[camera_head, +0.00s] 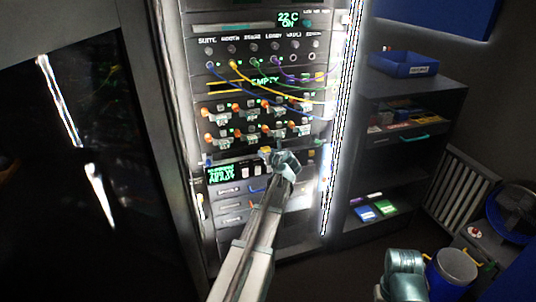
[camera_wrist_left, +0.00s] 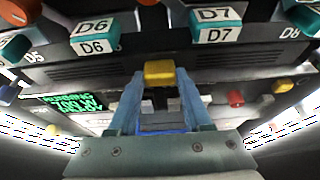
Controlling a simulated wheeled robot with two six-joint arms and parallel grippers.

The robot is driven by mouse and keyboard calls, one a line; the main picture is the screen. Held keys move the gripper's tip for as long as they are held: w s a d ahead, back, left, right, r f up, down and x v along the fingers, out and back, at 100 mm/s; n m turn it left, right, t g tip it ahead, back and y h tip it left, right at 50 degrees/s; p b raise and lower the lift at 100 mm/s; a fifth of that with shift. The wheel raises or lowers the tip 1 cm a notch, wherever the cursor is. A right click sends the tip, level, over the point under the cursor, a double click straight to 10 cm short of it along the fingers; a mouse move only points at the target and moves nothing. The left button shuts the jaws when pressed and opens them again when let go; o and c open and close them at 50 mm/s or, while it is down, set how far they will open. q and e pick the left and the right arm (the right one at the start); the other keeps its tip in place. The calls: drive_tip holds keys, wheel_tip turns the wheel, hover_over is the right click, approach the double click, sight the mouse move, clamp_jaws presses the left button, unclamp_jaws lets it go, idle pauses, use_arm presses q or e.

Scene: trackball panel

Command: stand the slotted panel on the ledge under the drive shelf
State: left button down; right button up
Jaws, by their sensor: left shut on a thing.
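My left gripper (camera_head: 272,153) reaches up to the rack just below the lower drive row. In the left wrist view its two blue fingers (camera_wrist_left: 158,76) are shut on a yellow block (camera_wrist_left: 159,73). I cannot tell whether this block is part of the slotted panel. The drive shelf (camera_head: 262,129) holds drives with teal and orange ends; labels D6 and D7 (camera_wrist_left: 215,28) show above the fingers. A dark strip with narrow slots (camera_wrist_left: 88,70) runs under the drives; I cannot tell if it is the slotted panel. The ledge is not clearly seen.
Coloured cables (camera_head: 290,85) hang across the rack above the drives. A green-text display (camera_head: 220,174) is left of my gripper. A blue bucket (camera_head: 452,270) and a fan (camera_head: 515,208) are lower right.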

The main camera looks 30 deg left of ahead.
use_arm(q)
drive_tip(key=shift+c, duration=1.3)
unclamp_jaws()
drive_tip(key=p+v, duration=0.5)
drive_tip(key=v, duration=0.9)
drive_tip(key=shift+w, duration=0.1)
